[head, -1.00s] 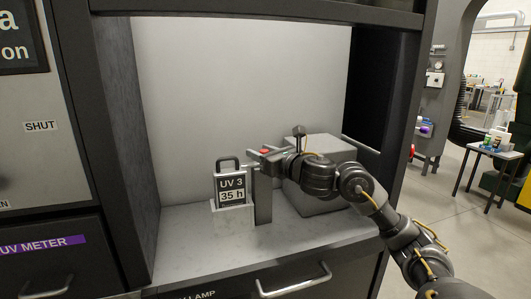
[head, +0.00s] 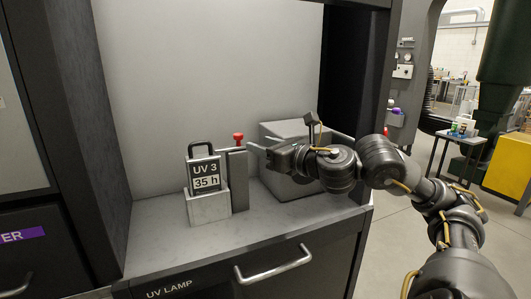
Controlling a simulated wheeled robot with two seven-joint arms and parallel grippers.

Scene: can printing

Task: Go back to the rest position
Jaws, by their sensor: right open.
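My right gripper (head: 257,149) is open and empty inside the cabinet bay, just to the right of a grey post with a red-topped button (head: 238,139). It is apart from the red button. My right arm reaches in from the lower right. A dark tag reading "UV 3 35 h" (head: 205,174) with a handle loop stands upright in a light grey block (head: 209,207) left of the post. My left gripper does not show.
A grey box (head: 290,185) stands on the shelf (head: 165,247) behind my right gripper. The cabinet's right side wall is close to my arm. A drawer handle (head: 274,265) juts out below. A small table (head: 459,139) with several items stands at the right.

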